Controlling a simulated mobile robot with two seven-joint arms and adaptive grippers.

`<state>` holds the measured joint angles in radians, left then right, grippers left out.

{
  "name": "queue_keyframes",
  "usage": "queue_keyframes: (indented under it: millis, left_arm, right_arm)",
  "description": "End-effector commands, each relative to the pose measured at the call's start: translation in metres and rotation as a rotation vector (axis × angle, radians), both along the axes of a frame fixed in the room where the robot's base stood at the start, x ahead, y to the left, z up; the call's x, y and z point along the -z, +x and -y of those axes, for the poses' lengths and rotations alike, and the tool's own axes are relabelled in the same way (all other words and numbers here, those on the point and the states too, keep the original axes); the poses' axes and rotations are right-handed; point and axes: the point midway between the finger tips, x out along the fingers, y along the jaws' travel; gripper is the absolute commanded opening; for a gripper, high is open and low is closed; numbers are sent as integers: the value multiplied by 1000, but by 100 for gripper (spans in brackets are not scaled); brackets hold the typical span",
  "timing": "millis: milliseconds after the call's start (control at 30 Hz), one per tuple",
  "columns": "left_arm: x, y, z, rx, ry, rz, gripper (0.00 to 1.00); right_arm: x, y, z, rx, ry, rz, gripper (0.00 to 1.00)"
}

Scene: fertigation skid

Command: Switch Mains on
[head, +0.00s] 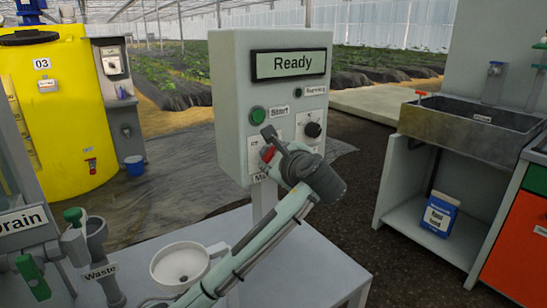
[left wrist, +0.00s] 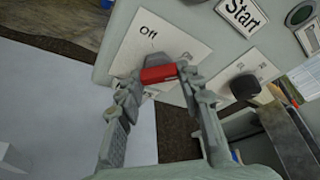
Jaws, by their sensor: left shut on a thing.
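The grey control box (head: 228,105) stands upright in the middle of the head view. Its display (head: 290,64) reads "Ready". The red Mains switch handle (head: 267,153) is low on the box's front, partly hidden by my left gripper (head: 275,143). In the left wrist view the red handle (left wrist: 158,74) lies between the fingertips of my left gripper (left wrist: 160,77), which is shut on it. My right gripper is in neither view.
A green Start button (head: 257,115), a Running lamp (head: 298,92) and a black knob (head: 313,130) are close by on the box. A white bowl-like funnel (head: 180,262) and the Waste valve (head: 97,235) are at lower left. A sink (head: 470,125) stands right.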

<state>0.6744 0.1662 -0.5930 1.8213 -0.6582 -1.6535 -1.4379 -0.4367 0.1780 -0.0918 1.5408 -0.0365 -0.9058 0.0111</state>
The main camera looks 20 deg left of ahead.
Motion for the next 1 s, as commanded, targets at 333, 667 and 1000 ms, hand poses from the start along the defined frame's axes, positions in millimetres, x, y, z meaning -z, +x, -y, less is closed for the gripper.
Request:
queue_keyframes:
  millis: [333,667,1000]
  left_arm:
    - [0,0,0,0,1,-1,57]
    - [-3,-8,7,2,-1,0,57]
    - [-21,-61,46,4,-3,1,57]
  right_arm:
    - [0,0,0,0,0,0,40]
    - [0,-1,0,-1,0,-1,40]
    - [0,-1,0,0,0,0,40]
